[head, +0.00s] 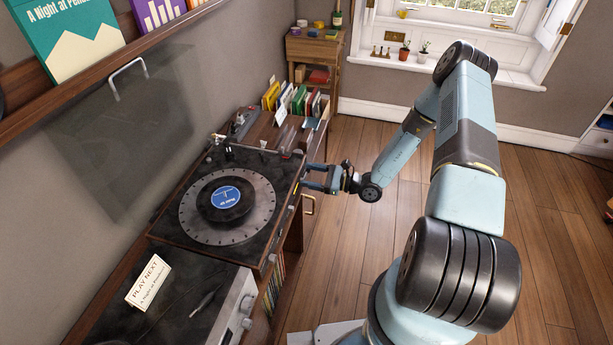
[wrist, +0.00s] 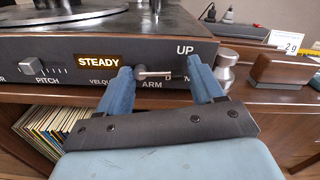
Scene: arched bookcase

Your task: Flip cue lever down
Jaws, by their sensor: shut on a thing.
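The cue lever (wrist: 155,74) is a short metallic bar on the front panel of the turntable (head: 232,205), between the "UP" and "ARM" labels in the wrist view. It lies roughly level, spanning between my two fingers. My gripper (wrist: 159,68) is shut on it, with a blue finger at each end, close to the panel. A letter "D" shows beside the lever, the rest of that label hidden by the right finger. In the head view my gripper (head: 309,178) reaches the turntable's right side from the right, and the lever is too small to make out.
A record with a blue label (head: 227,197) lies on the platter. A clear lid (head: 130,140) is raised against the wall. The wooden floor (head: 335,240) is open.

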